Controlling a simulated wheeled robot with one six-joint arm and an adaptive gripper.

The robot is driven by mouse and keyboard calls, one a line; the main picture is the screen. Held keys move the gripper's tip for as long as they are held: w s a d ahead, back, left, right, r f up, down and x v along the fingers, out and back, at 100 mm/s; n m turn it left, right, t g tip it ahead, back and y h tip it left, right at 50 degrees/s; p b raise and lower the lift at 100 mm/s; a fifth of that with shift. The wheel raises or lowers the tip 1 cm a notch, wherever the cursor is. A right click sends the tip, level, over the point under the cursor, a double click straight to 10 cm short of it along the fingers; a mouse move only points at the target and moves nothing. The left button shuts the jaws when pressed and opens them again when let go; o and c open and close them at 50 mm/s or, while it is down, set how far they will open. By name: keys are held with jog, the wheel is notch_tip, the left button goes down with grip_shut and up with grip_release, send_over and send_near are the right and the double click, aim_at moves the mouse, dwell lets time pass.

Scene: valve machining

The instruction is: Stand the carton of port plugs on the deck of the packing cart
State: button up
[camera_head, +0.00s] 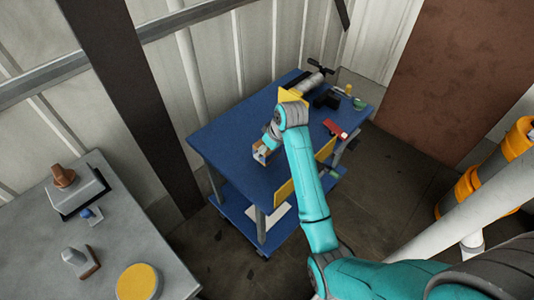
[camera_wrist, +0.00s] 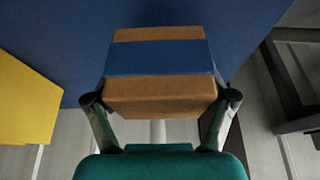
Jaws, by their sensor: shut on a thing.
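The carton of port plugs (camera_wrist: 160,92), brown cardboard with a blue band, is between the two fingers of my gripper (camera_wrist: 161,98), which is shut on it. In the head view the carton (camera_head: 260,154) shows small below my gripper (camera_head: 266,147), over the near-left part of the packing cart's blue deck (camera_head: 225,125). The blue deck (camera_wrist: 60,30) fills the background beyond the carton in the wrist view. I cannot tell whether the carton's base touches the deck. My arm hides part of the deck.
A yellow panel (camera_head: 292,96), a dark block (camera_head: 327,99) and a red item (camera_head: 336,129) are at the cart's far and right side. The deck's left part is clear. A grey bench (camera_head: 130,250) with several parts stands at lower left.

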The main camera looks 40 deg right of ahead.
jog(key=shift+f, duration=1.45)
jog(key=shift+f, duration=0.15)
jog(key=o, duration=1.5)
jog(key=shift+c, duration=0.2)
